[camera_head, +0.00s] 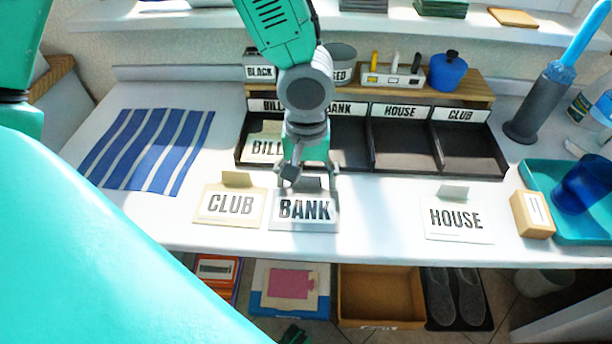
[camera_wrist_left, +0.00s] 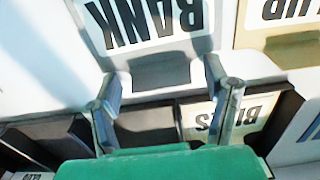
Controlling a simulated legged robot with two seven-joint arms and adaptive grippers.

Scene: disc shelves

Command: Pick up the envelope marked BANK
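The BANK envelope (camera_head: 304,224) is pale grey-white with black letters. It lies near the front edge of the white table, with a grey tab at its back edge. It also shows upside down in the left wrist view (camera_wrist_left: 150,48). My left gripper (camera_head: 307,176) is above the back edge of this envelope. In the left wrist view its two fingers (camera_wrist_left: 163,82) are spread wide, with the tab between or just beyond them. I cannot tell whether they touch it. Nothing is held. My right gripper is not in view.
The cream CLUB envelope (camera_head: 230,218) lies close to the left of BANK. The HOUSE envelope (camera_head: 458,234) lies farther right. Behind stands a dark labelled sorter (camera_head: 405,165), with a BILLS envelope (camera_head: 262,148) in its left compartment. A teal tray (camera_head: 545,178) is at right.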

